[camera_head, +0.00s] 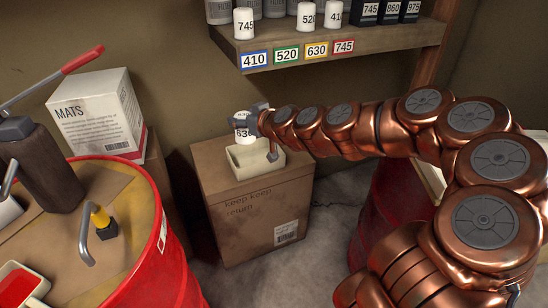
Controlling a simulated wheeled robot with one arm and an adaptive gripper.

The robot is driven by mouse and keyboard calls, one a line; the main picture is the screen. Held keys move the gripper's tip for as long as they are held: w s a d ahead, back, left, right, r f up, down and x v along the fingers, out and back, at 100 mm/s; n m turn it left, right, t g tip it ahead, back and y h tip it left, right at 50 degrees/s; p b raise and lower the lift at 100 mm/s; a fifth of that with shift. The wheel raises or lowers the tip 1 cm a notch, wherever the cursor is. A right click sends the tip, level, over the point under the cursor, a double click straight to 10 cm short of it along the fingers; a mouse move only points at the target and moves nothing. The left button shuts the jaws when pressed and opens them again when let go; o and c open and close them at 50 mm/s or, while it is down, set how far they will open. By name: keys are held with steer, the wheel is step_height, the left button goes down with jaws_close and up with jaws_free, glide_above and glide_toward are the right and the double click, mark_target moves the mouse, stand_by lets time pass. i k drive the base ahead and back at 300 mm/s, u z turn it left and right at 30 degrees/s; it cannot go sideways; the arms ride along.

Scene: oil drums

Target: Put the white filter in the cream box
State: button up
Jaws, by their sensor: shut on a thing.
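The white filter (242,133), with a partly hidden label starting "63", is held upright in my gripper (251,124). It is at the back left of the cream box, and its lower end appears just above or beside the rim. My gripper is shut on it, and the arm reaches in from the right. The cream box (247,173) is an open tray standing on a brown carton. Part of its right side is hidden by my gripper.
The brown carton (251,218) stands on the floor by the wall. A shelf (385,38) with white filters and dark boxes hangs above. A red drum (160,265) with tools stands at left, and a MATS box (95,112) behind it. Another red drum (388,205) is at right.

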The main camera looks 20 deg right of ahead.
mark_target(243, 166)
steer(key=z, duration=0.8)
steer(key=i, duration=0.6)
steer(key=u, duration=2.6)
